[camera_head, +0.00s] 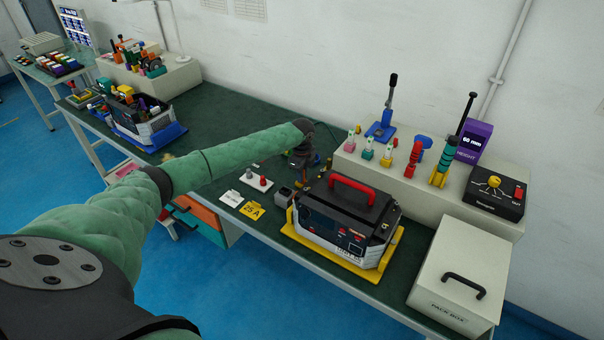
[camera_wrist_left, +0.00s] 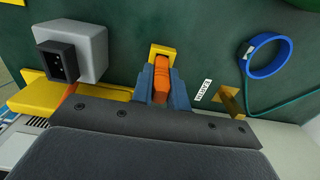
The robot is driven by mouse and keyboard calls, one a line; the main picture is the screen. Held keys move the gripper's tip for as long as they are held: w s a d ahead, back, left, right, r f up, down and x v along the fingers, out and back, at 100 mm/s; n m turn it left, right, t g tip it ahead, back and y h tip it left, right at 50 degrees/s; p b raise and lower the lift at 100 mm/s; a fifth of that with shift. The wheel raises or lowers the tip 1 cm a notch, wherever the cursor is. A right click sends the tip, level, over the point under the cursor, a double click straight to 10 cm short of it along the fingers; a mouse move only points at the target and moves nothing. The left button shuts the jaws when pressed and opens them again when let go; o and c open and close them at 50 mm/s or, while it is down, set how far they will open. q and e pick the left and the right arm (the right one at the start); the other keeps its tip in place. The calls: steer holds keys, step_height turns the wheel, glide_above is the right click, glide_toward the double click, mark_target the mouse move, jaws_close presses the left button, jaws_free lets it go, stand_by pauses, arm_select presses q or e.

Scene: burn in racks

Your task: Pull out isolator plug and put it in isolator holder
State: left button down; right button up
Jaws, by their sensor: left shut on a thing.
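My left gripper (camera_wrist_left: 163,88) is shut on an orange plug (camera_wrist_left: 161,72), which I take to be the isolator plug, in the left wrist view. The plug stands at a small yellow block (camera_wrist_left: 163,49) on the green bench top; whether it is seated in it or just above it I cannot tell. Which part is the isolator holder I cannot tell. In the head view my left gripper (camera_head: 299,161) is dark and low over the bench behind the black unit, and the plug is hidden there. My right gripper is not in view.
A grey box with a black socket (camera_wrist_left: 62,62) stands left of the plug in the wrist view. A brass post (camera_wrist_left: 231,99) and a blue ring (camera_wrist_left: 265,54) with a green cable are on the right. The red-handled unit (camera_head: 345,218) and pack box (camera_head: 462,278) crowd the bench.

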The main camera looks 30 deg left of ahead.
arm_select(q)
steer(key=shift+f, duration=0.35)
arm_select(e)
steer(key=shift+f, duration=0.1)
arm_select(q)
steer(key=c, duration=1.3)
jaws_free()
steer(key=shift+r, duration=0.15)
steer(key=shift+r+b, duration=0.6)
steer(key=shift+r, duration=0.2)
step_height(320, 180, up, 5)
steer(key=shift+f+b, duration=0.1)
steer(key=shift+b, duration=0.85)
steer(key=shift+r, duration=0.55)
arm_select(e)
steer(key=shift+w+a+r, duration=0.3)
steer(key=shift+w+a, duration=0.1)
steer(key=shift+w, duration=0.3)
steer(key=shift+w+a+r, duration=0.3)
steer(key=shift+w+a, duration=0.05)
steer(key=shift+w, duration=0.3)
